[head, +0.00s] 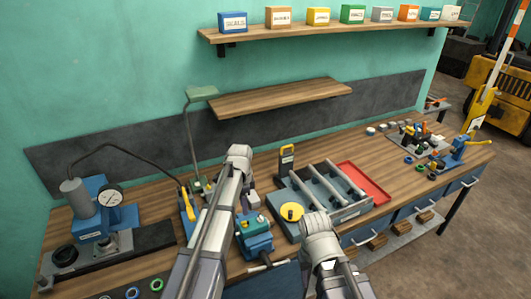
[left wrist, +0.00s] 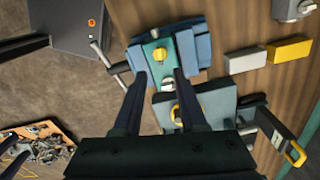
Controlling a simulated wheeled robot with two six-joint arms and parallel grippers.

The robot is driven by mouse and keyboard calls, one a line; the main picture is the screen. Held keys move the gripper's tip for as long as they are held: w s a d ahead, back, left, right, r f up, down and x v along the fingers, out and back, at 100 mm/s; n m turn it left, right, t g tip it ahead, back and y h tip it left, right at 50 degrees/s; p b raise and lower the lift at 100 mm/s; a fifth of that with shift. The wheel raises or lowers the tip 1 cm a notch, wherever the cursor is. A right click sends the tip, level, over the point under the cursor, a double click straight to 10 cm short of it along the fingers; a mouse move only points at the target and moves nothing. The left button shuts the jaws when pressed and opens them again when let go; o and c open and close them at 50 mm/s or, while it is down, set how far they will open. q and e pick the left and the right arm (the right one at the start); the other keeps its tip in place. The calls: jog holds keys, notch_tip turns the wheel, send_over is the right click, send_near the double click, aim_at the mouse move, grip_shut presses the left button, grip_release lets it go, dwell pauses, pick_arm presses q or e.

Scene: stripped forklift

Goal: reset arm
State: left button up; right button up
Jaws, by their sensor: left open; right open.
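My left arm reaches up over the bench in the head view, and its gripper (head: 243,204) hangs just past the blue vise (head: 254,238). In the left wrist view the two dark fingers of this gripper (left wrist: 160,76) are apart with nothing held between them. The blue vise, with a teal top and a yellow knob, shows just beyond the fingertips there (left wrist: 197,45). My right arm comes in at the bottom centre of the head view. Its gripper (head: 326,268) is open, low before the bench front, and partly hidden by its own wrist.
A grey fixture with bars (head: 322,190) and a red tray (head: 364,182) stand right of the vise. A blue gauge press (head: 92,212) stands at the left. Small labelled boxes line the upper shelf (head: 330,31); the lower shelf (head: 280,98) is empty. Bare wood lies behind the fixture.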

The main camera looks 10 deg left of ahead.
pick_arm(q)
jog(key=s+d+f+n+b, duration=0.3)
jog(key=s+d+f+b, duration=0.1)
jog(key=s, duration=0.4)
jog(key=s+d+f+n+b, duration=0.3)
jog(key=s+d+f+b, duration=0.1)
jog(key=s, duration=0.4)
jog(key=s+d+f+n+y+b, duration=0.1)
jog(key=s+d+f+n+b, duration=0.2)
jog(key=s+d+f+b, duration=0.2)
jog(key=s, duration=0.3)
jog(key=shift+s+d+n, duration=0.15)
jog(key=shift+d+n, duration=0.05)
jog(key=shift+n, duration=0.1)
